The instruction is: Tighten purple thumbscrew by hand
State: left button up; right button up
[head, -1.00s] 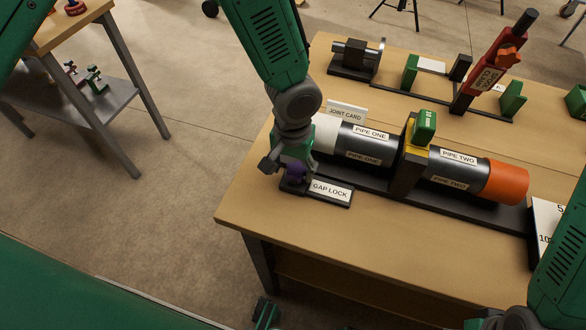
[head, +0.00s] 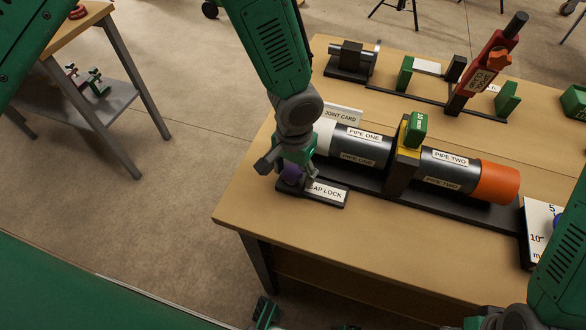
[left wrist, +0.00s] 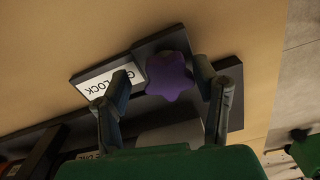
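The purple thumbscrew (head: 291,173) is a lobed knob on the dark gap lock block at the left end of the pipe stand. It shows whole in the left wrist view (left wrist: 169,77). My left gripper (head: 294,166) is over it. In the left wrist view, the open left gripper (left wrist: 163,73) has one finger on each side of the knob. The right-hand finger is close to the knob, and a gap shows on the other side; contact cannot be told. The GAP LOCK label (head: 327,194) lies beside the knob, partly covered by a finger. My right gripper is mostly cut off at the bottom edge.
Pipe one (head: 362,146) and pipe two (head: 447,170), with an orange end (head: 496,183), lie behind the gap lock. A green-topped yellow clamp (head: 411,136) stands between them. A joint card (head: 342,115) stands behind. The table's front left (head: 246,205) is bare.

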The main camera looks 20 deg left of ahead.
pick_arm(q)
jog(key=shift+d, duration=0.1)
jog(key=shift+a, duration=0.45)
jog(key=shift+w+a, duration=0.15)
jog(key=shift+a, duration=0.2)
jog(key=shift+d, duration=0.1)
jog(key=shift+d, duration=0.1)
